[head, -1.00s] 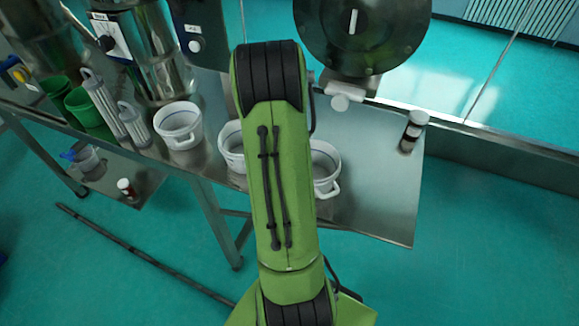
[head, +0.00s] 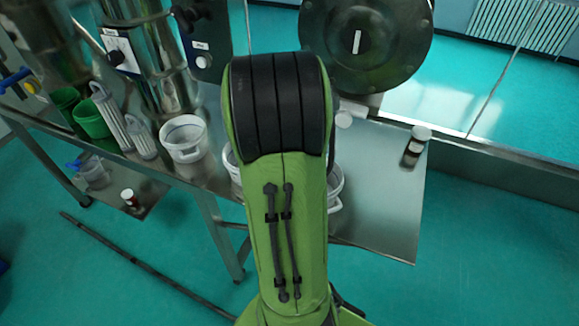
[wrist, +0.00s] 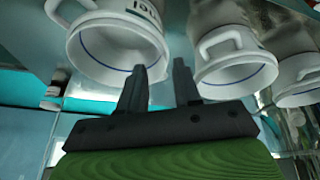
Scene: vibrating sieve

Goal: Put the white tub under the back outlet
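Several white tubs with handles stand on the steel table. In the head view one tub (head: 183,139) is in full sight at the left; a second (head: 231,162) and a third (head: 335,186) are mostly hidden behind my green arm. The wrist view shows a tub with a printed label (wrist: 117,50), a middle tub (wrist: 236,70) and another at the right edge (wrist: 298,78). My gripper (wrist: 158,78) is open, its two fingers apart with nothing between them, near the gap between the labelled and middle tubs. The head view hides it. I cannot tell which outlet is the back one.
A round metal lid (head: 366,45) and a white-ended fitting (head: 343,118) are above the table (head: 385,215). A dark bottle with a white cap (head: 416,146) stands at right.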

